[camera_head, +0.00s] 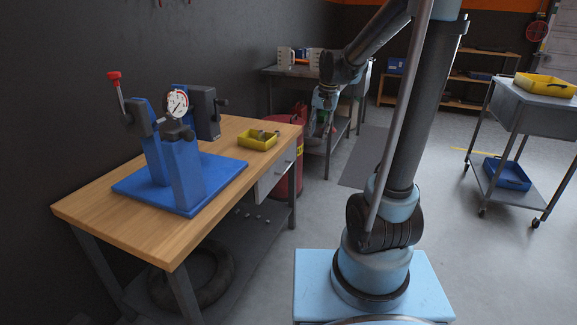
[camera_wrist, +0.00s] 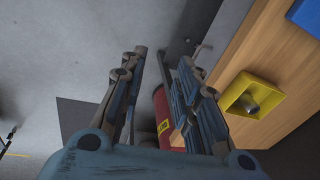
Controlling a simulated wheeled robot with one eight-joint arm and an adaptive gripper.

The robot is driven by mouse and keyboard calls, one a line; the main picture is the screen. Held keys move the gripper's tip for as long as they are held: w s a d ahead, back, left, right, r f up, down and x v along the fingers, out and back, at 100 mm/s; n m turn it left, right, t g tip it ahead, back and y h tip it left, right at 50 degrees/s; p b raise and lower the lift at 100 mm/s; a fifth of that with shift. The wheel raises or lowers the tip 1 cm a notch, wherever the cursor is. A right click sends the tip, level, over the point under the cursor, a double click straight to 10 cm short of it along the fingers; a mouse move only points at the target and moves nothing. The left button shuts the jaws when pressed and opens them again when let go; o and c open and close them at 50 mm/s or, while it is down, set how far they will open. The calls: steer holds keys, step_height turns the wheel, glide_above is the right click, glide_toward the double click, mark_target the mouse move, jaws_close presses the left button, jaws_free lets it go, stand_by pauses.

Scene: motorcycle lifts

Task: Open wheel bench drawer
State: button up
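The wheel bench (camera_head: 110,195) has a wooden top and stands at the left in the head view. Its pale grey drawer (camera_head: 268,184) sits under the top on the right side and looks closed, with a small handle (camera_head: 284,165) on its front. In the wrist view the bench top (camera_wrist: 238,62) is on the right, and what looks like the handle (camera_wrist: 203,47) shows beside its edge. My gripper (camera_head: 325,98) is beyond the drawer in the head view. In the wrist view my gripper (camera_wrist: 152,52) has its fingers apart with nothing between them, clear of the drawer.
A blue wheel stand (camera_head: 185,175) with a dial and a yellow tray (camera_head: 257,140) are on the bench. A red drum (camera_head: 297,165) stands behind the drawer side; it also shows in the wrist view (camera_wrist: 163,112). A grey cart (camera_head: 530,110) is at the right. Floor between is clear.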

steer(key=m, duration=0.1)
glide_toward(288, 167)
steer(key=shift+g+y, duration=0.3)
steer(key=f, duration=0.2)
steer(key=w+f, duration=0.1)
steer(key=f, duration=0.2)
steer(key=a+f, duration=0.1)
steer(key=f, duration=0.1)
steer(key=shift+w+f, duration=0.15)
steer(key=shift+f, duration=0.2)
jaws_close()
